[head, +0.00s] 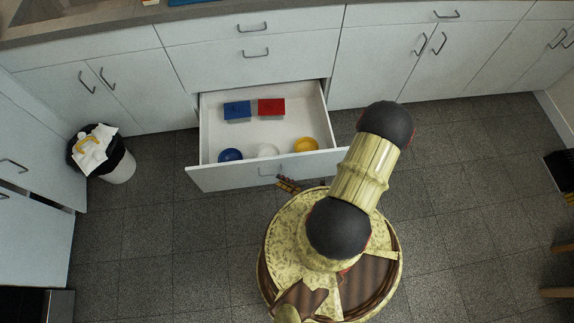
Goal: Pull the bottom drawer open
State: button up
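The white bottom drawer (212,178) is pulled out from the cabinet, and its inside shows from above. What looks like the end of my gripper (288,184) shows as a small brown piece just right of and below the handle. My arm and base hide the rest of it. I cannot tell whether it touches the handle or whether its fingers are open or shut.
The drawer holds a blue box (237,109), a red box (271,107), a blue bowl (230,155), a white bowl (268,150) and a yellow bowl (305,145). A trash bin (122,168) stands at the left.

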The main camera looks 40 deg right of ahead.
jog(key=shift+f+v, duration=0.2)
jog(key=shift+v, duration=0.9)
jog(key=shift+s+a, duration=0.1)
jog(key=shift+a, duration=0.05)
